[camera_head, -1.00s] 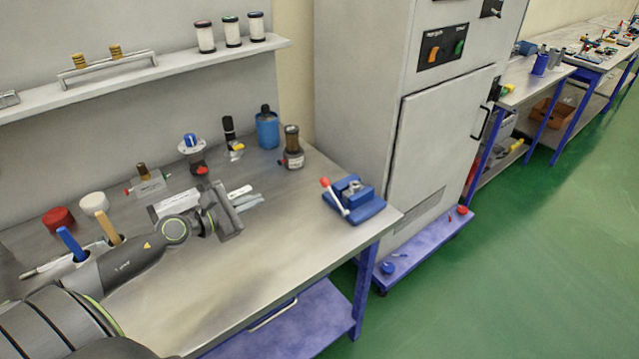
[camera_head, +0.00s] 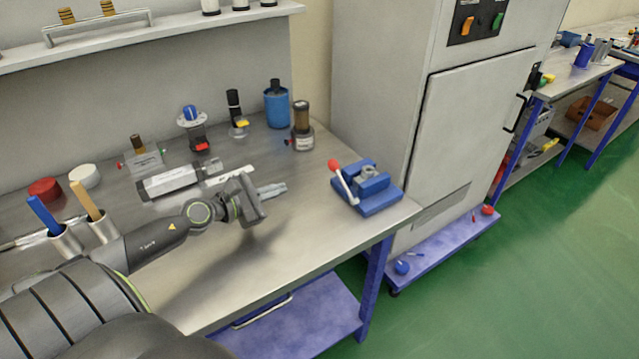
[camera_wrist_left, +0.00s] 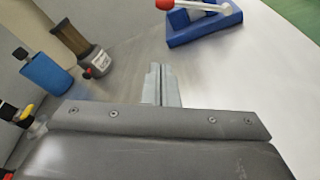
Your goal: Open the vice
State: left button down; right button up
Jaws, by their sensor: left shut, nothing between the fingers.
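The blue vice (camera_head: 368,190) sits on the right end of the metal workbench (camera_head: 262,268). Its white handle with a red knob (camera_head: 335,164) leans up to the left. In the left wrist view, the vice (camera_wrist_left: 200,28) is partly cut off at the top, with the red-knobbed handle (camera_wrist_left: 166,4) across it. My left gripper (camera_head: 284,188) is over the bench, left of the vice and apart from it. Its light grey fingers (camera_wrist_left: 161,86) are together, pointing towards the vice, with nothing between them. My right gripper is not in view.
A brown-topped bottle (camera_head: 302,128), a blue bottle (camera_head: 277,104) and small pneumatic parts stand behind my left gripper. A grey cabinet (camera_head: 462,140) stands right of the bench. The bench between gripper and vice is clear.

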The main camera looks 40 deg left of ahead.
pick_arm(q)
jog(key=shift+f, duration=0.4)
jog(key=shift+w, duration=0.1)
jog(key=shift+w+r, duration=0.1)
jog(key=shift+w, duration=0.15)
jog(key=p+x, duration=0.3)
jog(key=x, duration=0.6)
jog(key=shift+w+d, duration=0.2)
jog(key=shift+w, duration=0.15)
jog(key=shift+d+r+p, duration=0.25)
jog(key=shift+r+p, duration=0.25)
jog(key=shift+p, duration=0.3)
jog(key=shift+w+d+r+p, duration=0.1)
jog(key=shift+d+r+p, duration=0.6)
jog(key=shift+p, duration=0.25)
jog(key=shift+w+d+r, duration=0.15)
jog(key=shift+w+r, duration=0.05)
